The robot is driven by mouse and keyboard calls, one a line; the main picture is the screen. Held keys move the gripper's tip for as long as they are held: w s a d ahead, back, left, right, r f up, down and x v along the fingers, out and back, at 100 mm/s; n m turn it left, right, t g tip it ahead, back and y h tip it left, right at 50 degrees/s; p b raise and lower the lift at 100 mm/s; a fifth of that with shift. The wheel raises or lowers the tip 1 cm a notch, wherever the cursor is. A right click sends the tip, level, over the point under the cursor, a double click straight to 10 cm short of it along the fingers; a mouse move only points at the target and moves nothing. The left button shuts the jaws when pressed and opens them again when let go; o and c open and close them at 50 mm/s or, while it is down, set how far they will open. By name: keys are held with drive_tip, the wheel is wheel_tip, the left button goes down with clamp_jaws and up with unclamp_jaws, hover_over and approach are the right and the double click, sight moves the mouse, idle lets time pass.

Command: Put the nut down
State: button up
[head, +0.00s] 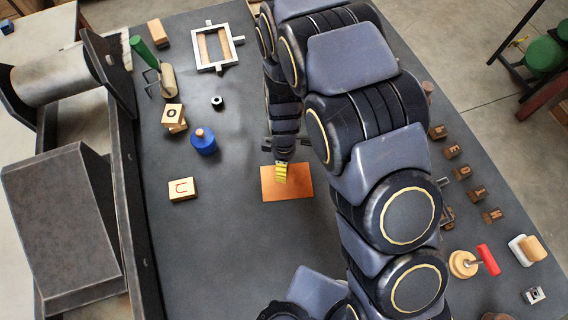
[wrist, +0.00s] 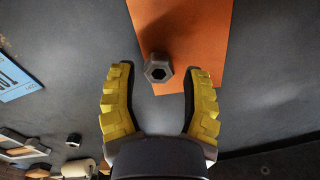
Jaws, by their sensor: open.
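In the wrist view a dark grey hex nut (wrist: 158,69) sits on the orange plate (wrist: 205,30), close to its near edge. My gripper (wrist: 157,80) is open, with one yellow ridged finger on each side of the nut and a visible gap to both. In the head view my gripper (head: 281,173) is over the orange plate (head: 300,187), and the nut there is hidden by the fingers. A second dark nut (head: 217,102) lies on the grey table, up and left of the plate. It seems to show in the wrist view (wrist: 73,139) too.
A blue knobbed weight (head: 203,142) and lettered wooden blocks (head: 183,189) stand left of the plate. A metal frame (head: 213,48) lies at the back. Several dark letter blocks (head: 453,152) line the right side. The table (head: 215,245) below the plate is clear.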

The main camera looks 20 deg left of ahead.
wheel_tip(320, 180, up, 11)
drive_tip(key=shift+f, duration=0.15)
drive_tip(key=shift+w, duration=0.1)
